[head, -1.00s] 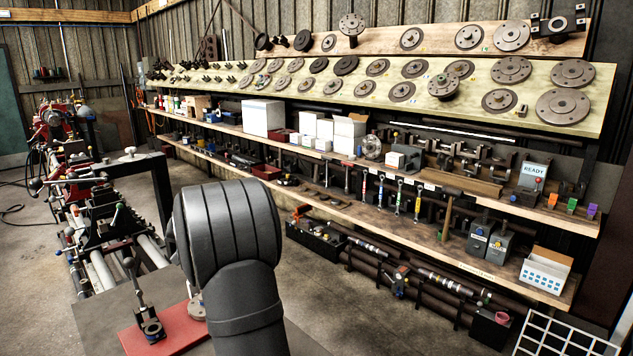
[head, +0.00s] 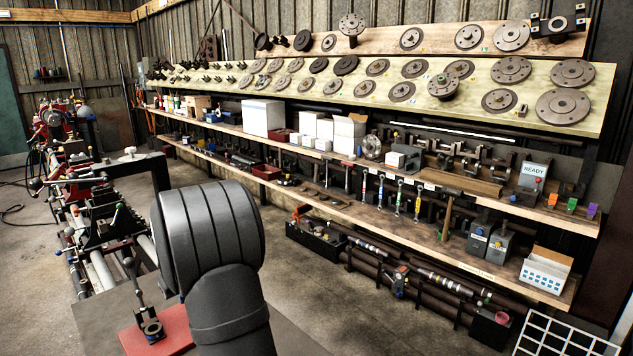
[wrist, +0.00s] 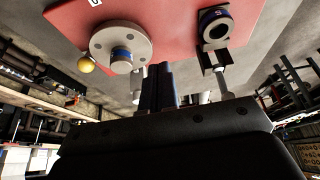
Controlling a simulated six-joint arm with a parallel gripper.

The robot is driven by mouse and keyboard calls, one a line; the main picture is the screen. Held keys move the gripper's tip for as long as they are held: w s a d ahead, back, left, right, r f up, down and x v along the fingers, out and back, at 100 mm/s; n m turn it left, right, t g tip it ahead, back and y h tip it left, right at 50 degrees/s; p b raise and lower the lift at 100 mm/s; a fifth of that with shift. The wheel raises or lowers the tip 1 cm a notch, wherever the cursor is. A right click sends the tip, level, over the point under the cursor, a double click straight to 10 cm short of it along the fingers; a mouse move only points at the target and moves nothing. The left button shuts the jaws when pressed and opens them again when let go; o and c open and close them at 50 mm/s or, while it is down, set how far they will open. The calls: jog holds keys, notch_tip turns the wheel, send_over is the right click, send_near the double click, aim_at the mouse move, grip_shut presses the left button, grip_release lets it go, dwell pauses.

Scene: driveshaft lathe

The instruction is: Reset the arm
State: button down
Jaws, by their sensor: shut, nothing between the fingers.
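My gripper (wrist: 160,80) is at the middle of the wrist view, its dark fingers shut with nothing between them. In the head view my dark arm hides it. In the wrist view the fingers point toward the red mat (wrist: 180,22) and overlap its edge; I cannot tell how far above it they are. A round grey flange (wrist: 134,36) with a raised hub is left of the fingers, and a dark ring-ended lever fixture (wrist: 213,28) is right of them. The fixture also shows in the head view (head: 151,325), upright on the red mat (head: 172,338).
In the wrist view a yellow knob (wrist: 86,64) shows beside the flange. A lathe (head: 100,215) stands at left in the head view. A long shelf (head: 420,210) carries tools, boxes and chucks along the wall. A white rack (head: 565,335) is at lower right.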

jog(key=shift+w+a+f, duration=0.2)
jog(key=shift+f, duration=0.4)
jog(key=v, duration=1.1)
jog(key=w+f+n+g+h, duration=0.2)
jog(key=w+f+n, duration=0.4)
jog(key=w, duration=0.1)
jog(key=shift+w+d+f+n, duration=0.25)
jog(key=shift+d+f+n, duration=0.05)
jog(key=shift+d+n, duration=0.1)
